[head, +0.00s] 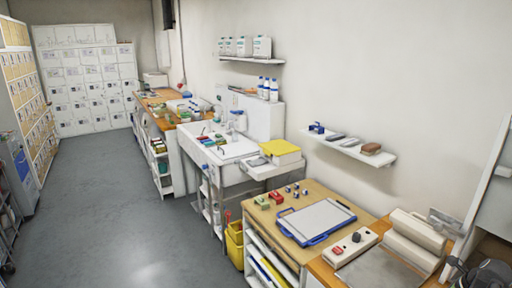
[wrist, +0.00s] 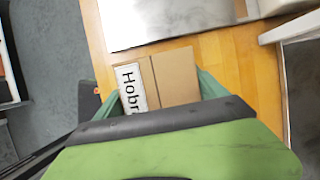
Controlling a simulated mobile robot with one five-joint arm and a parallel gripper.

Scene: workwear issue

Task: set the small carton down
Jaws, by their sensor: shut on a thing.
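The small carton (wrist: 172,77) is brown cardboard with a white label that reads "Hobr", the rest of the word being hidden. My gripper (wrist: 158,86) has a green finger on each side of the carton and is shut on it. Below the carton in the wrist view is a wooden worktop (wrist: 245,65). I cannot tell whether the carton touches the worktop or hangs above it. I make out neither my gripper nor the carton in the head view.
A shiny metal plate (wrist: 165,20) lies on the worktop just beyond the carton. Bare wood shows to the carton's right. Grey floor (wrist: 52,50) lies past the worktop's left edge. The head view shows a bench with a blue-rimmed board (head: 315,221) and a wall shelf (head: 350,150).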

